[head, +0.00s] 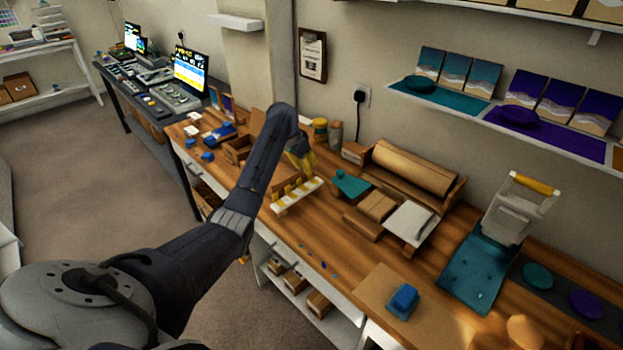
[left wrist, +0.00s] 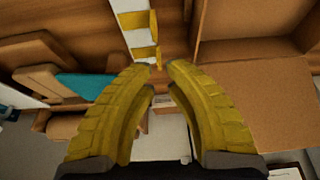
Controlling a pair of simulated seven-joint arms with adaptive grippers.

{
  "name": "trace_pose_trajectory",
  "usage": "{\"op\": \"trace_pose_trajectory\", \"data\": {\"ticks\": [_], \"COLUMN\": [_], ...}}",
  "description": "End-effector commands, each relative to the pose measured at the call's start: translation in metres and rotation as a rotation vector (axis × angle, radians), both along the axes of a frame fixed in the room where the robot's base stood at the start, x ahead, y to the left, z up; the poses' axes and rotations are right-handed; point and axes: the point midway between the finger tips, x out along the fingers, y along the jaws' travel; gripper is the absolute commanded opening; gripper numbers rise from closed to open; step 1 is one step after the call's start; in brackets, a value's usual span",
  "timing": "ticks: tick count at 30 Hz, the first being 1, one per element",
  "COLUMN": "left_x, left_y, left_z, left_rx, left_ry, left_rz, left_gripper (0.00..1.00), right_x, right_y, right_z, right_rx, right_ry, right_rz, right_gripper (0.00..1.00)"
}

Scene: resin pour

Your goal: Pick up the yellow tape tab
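A white strip (head: 297,196) with several yellow tape tabs (head: 290,188) stands near the front edge of the wooden bench in the head view. In the left wrist view, the white strip (left wrist: 122,40) runs to the top edge, with yellow tape tabs (left wrist: 133,20) across it; the nearest tab (left wrist: 144,52) is just beyond my fingertips. My left gripper (left wrist: 160,66) has yellow ribbed fingers, with a narrow gap between the tips and nothing clearly held. In the head view, my left gripper (head: 302,158) is just behind the strip, partly hidden by my arm. My right gripper is not in view.
An open cardboard box (head: 238,150) stands left of my left gripper. A teal piece (head: 350,184) and a brown paper roll (head: 415,165) lie to the right. A blue block (head: 403,298) sits on a cardboard sheet nearer the front.

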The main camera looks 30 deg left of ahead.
Motion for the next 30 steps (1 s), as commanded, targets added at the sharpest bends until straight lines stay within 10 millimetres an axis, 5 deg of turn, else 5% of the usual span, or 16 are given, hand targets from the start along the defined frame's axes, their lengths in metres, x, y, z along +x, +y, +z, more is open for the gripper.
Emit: {"op": "trace_pose_trajectory", "data": {"ticks": [16, 30], "left_x": [0.018, 0.020], "left_y": [-0.006, -0.006], "left_z": [-0.044, -0.050], "left_rx": [-0.001, 0.000], "left_ry": [0.002, 0.000], "left_rz": [0.001, 0.000], "left_gripper": [0.11, 0.08], "right_x": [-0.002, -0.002], "right_y": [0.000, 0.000], "right_z": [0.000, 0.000], "right_rx": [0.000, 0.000], "right_ry": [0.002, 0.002], "right_rz": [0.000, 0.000], "right_gripper": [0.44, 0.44]}}
